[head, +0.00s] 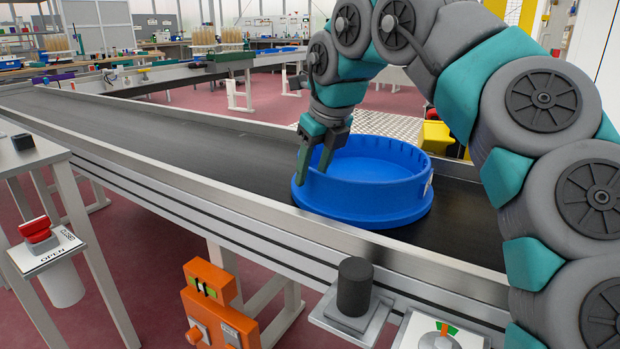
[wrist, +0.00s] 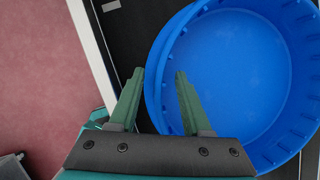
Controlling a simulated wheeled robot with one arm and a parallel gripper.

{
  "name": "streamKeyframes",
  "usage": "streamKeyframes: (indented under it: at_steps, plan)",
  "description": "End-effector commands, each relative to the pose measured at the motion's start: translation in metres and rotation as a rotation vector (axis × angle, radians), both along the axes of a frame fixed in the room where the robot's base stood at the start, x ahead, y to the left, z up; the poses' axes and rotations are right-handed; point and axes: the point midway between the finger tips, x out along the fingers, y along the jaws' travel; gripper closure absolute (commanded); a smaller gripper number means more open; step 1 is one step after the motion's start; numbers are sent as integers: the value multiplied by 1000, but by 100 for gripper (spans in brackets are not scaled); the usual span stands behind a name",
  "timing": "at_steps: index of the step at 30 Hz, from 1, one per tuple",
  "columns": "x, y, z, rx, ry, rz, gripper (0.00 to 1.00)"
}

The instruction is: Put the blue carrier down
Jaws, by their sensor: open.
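The blue carrier (head: 365,205) is a round, open-topped tub standing upright on the dark conveyor belt, near the belt's front rail. In the wrist view the carrier (wrist: 235,75) fills the right side and looks empty inside. My gripper (head: 316,170) is at the carrier's left wall, pointing down. Its jaws are apart, one finger outside the wall and one on the inner side. The wrist view shows the two fingers of my gripper (wrist: 160,75) spread with the rim between them. I cannot tell whether either finger touches the wall.
The conveyor belt (head: 180,135) is clear to the left, edged by a metal rail (head: 190,190). A green tray (head: 228,57) with upright ears stands behind.

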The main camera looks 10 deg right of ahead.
Motion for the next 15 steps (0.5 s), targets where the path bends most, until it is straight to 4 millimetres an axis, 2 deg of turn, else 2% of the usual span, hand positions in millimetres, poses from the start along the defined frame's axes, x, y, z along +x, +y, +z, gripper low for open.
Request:
streamKeyframes:
  at_steps: [1, 6, 12, 15]
  plan:
    - [-4, 0, 14, 2, -3, 1, 52]
    - [-17, -4, 47, 2, -2, 0, 52]
    - [-28, -8, 74, 0, -1, -1, 52]
    - [-31, -9, 80, 0, 1, 0, 52]
